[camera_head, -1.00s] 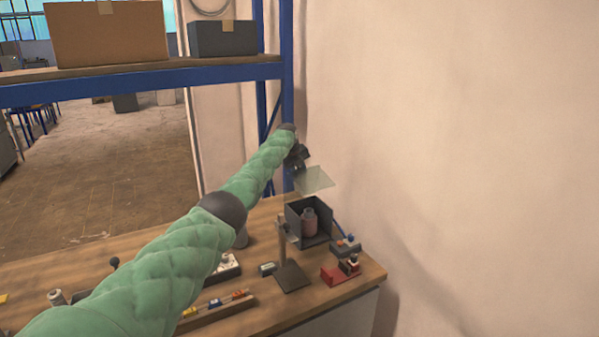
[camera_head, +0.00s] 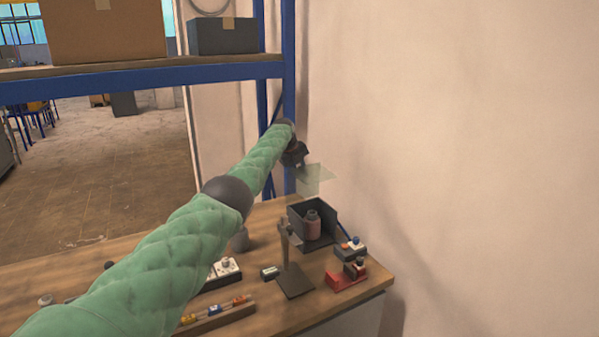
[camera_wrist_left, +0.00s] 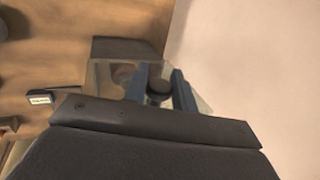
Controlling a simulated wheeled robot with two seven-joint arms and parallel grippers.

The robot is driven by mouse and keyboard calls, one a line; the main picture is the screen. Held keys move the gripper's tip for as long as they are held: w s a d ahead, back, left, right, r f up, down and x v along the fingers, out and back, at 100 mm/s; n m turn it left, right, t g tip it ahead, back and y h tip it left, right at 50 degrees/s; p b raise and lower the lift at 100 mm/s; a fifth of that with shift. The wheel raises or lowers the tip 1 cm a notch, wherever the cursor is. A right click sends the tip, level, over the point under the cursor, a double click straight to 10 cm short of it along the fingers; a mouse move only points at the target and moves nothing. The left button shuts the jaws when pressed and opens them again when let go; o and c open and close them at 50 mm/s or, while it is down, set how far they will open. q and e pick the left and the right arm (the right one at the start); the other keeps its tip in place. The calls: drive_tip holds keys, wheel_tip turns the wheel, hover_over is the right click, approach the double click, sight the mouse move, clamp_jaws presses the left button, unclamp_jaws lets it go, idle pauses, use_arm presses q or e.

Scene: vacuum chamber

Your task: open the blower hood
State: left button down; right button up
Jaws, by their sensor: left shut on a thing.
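The blower is a dark open-topped box (camera_head: 325,220) on the bench, with a reddish bottle (camera_head: 313,228) inside it. Its clear hood (camera_head: 313,180) is raised and tilted above the box, leaving a gap between them. My left gripper (camera_head: 298,156) is at the hood's upper left side, with its fingertips hard to make out there. In the left wrist view, my left gripper (camera_wrist_left: 160,92) is shut on a round dark knob (camera_wrist_left: 159,86) on the clear hood (camera_wrist_left: 103,74). The dark box (camera_wrist_left: 125,48) lies beyond the hood. My right gripper is not in view.
A stand with a dark base (camera_head: 296,281) is in front of the box. A red device (camera_head: 346,278) sits to its right near the bench (camera_head: 262,308) edge. The wall is close on the right. A blue shelf post (camera_head: 288,90) rises behind my left arm.

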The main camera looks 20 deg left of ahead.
use_arm(q)
drive_tip(key=c, duration=1.2)
unclamp_jaws()
drive_tip(key=shift+r, duration=0.1)
drive_tip(key=shift+o, duration=0.2)
drive_tip(key=shift+s, duration=0.1)
drive_tip(key=shift+a+r, duration=0.1)
drive_tip(key=shift+r, duration=0.1)
drive_tip(key=b+v, duration=0.2)
drive_tip(key=v, duration=0.5)
drive_tip(key=shift+r+b, duration=0.25)
drive_tip(key=shift+b, duration=0.15)
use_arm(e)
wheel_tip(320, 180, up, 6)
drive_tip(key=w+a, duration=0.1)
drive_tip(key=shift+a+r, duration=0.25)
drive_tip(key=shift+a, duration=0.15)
use_arm(q)
drive_tip(key=shift+s, duration=0.1)
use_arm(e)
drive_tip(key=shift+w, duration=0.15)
